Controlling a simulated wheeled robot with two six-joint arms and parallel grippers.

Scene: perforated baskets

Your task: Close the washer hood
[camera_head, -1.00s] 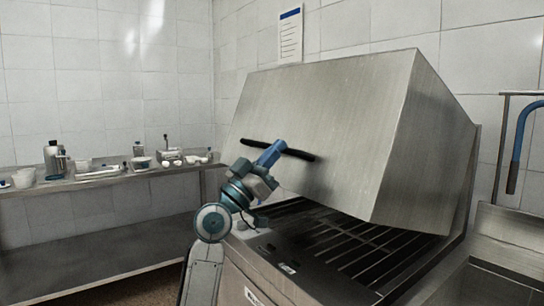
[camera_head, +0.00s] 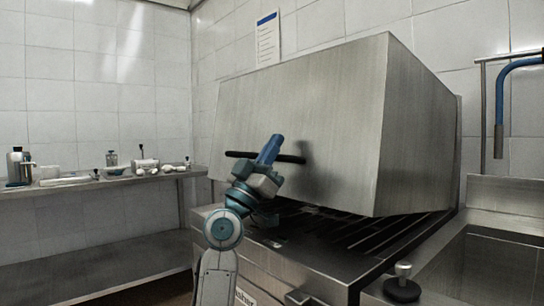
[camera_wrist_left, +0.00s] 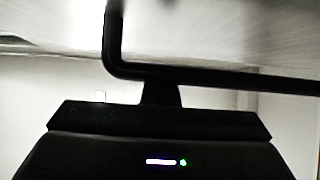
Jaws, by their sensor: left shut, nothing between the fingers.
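The washer hood (camera_head: 300,115) is a big brushed-steel box, tilted, with its front lower edge above the dark rack of the washer base (camera_head: 290,265). A gap shows under it. A black bar handle (camera_head: 292,158) crosses its front face; the handle also shows in the left wrist view (camera_wrist_left: 225,77). My left gripper (camera_head: 272,146) is shut and empty, with its blue tip in front of the handle. In the left wrist view the gripper (camera_wrist_left: 160,95) overlaps the bar; I cannot tell whether they touch. My right gripper is not in view.
A steel shelf table (camera_head: 100,178) with bottles and dishes stands along the left wall. A sink (camera_head: 500,250) with a blue-hosed tap (camera_head: 500,110) is at the right. A paper notice (camera_head: 267,40) hangs behind.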

